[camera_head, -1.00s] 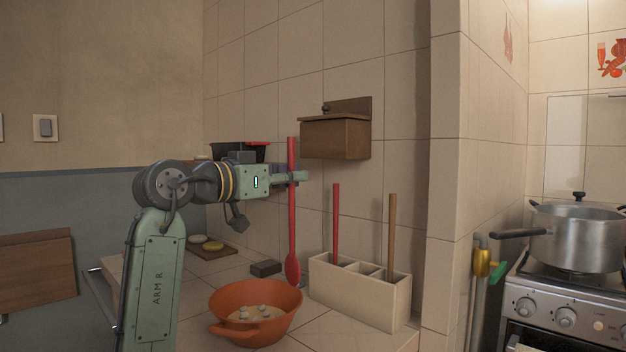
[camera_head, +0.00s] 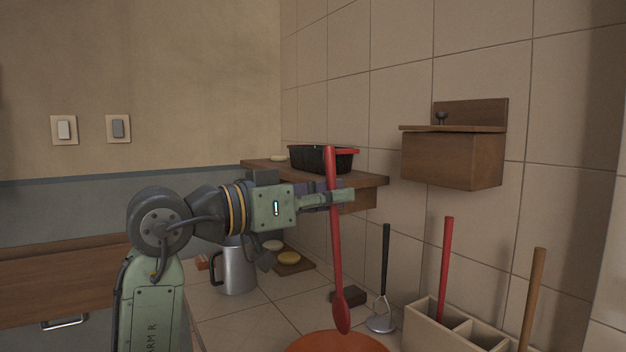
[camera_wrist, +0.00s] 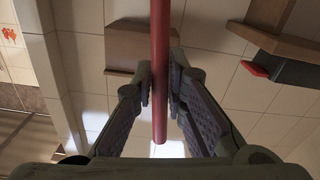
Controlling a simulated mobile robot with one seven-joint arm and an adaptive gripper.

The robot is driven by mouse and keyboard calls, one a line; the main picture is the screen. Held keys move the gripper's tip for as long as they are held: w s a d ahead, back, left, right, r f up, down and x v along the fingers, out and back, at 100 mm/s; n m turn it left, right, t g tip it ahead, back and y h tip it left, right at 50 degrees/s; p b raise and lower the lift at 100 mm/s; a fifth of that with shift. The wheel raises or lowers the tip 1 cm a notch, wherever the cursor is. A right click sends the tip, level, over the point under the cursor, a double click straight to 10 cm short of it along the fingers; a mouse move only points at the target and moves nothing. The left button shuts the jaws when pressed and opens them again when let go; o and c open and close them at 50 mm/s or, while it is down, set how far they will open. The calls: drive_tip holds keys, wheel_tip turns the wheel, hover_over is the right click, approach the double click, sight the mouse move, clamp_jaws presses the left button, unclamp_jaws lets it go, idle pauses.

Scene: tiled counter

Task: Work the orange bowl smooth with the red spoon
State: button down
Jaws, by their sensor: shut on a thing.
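My gripper (camera_head: 328,196) is shut on the upper part of the handle of a long red spoon (camera_head: 337,265). The spoon hangs nearly upright, bowl end down, slightly tilted. In the wrist view, my gripper (camera_wrist: 160,88) has both fingers against the red handle (camera_wrist: 160,30). The orange bowl (camera_head: 338,343) shows only its far rim at the bottom edge of the head view. The spoon's tip is just above and behind that rim in the picture; I cannot tell whether it is over the bowl. The bowl's contents are out of view.
A holder (camera_head: 440,325) at lower right has another red handle (camera_head: 446,265) and a wooden one (camera_head: 533,295). A metal mug (camera_head: 236,268) stands left. A shelf (camera_head: 372,180) and wooden box (camera_head: 452,160) are on the wall.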

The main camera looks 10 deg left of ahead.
drive_tip(key=shift+a, duration=0.15)
drive_tip(key=shift+f, duration=0.2)
drive_tip(key=shift+f, duration=0.15)
wheel_tip(320, 180, down, 12)
drive_tip(key=b, duration=0.9)
idle(0.6)
